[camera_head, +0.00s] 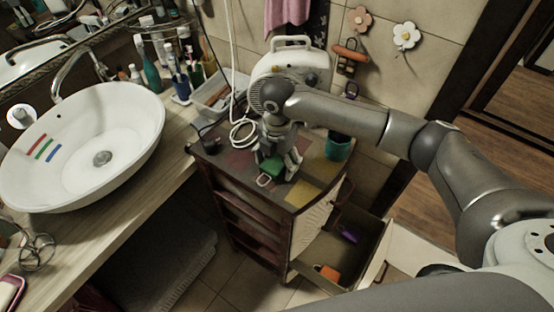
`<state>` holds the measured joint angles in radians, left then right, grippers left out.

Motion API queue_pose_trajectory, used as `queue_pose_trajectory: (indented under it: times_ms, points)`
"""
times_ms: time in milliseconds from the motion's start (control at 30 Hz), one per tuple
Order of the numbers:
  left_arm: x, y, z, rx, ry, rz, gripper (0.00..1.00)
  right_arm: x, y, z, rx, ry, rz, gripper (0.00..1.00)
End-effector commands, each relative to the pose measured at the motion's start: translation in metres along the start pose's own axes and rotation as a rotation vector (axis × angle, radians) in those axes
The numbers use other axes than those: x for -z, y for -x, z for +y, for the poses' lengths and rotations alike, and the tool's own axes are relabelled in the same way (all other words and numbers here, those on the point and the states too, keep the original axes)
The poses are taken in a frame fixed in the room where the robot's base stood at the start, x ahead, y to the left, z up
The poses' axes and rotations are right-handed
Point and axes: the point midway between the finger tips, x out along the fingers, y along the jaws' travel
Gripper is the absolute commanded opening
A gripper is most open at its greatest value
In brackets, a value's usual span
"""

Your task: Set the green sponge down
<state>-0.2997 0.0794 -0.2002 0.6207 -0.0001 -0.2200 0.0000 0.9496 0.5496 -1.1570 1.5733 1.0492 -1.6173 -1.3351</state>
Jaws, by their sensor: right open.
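The green sponge (271,167) lies on the top of the small dark wooden cabinet (245,179), near its front. My right gripper (279,159) reaches down over the cabinet from the right. Its jaws are open at the sponge, with a finger on the sponge's right side. The gripper hides part of the sponge, and I cannot tell whether the fingers touch it. My left gripper is not in view.
A white fan-like appliance (290,62) stands at the cabinet's back, with a teal cup (338,146) at its right. A white basin (82,143) is on the counter at left. An open drawer (345,255) below holds an orange item (329,273).

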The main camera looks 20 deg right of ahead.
Motion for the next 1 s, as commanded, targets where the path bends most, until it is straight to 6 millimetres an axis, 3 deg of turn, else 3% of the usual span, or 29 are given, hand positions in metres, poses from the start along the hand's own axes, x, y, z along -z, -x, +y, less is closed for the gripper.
queue_pose_trajectory:
  times_ms: [267, 700, 1000]
  points:
    - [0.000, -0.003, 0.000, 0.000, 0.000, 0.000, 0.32, 0.000, 0.007, 0.001, -0.002, 0.000, -0.001, 0.73]
    - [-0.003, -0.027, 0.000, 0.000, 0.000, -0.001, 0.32, -0.001, 0.093, 0.001, -0.005, 0.001, -0.002, 0.73]
    - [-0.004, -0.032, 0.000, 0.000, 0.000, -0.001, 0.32, 0.000, 0.122, 0.000, 0.000, -0.001, 0.001, 0.73]
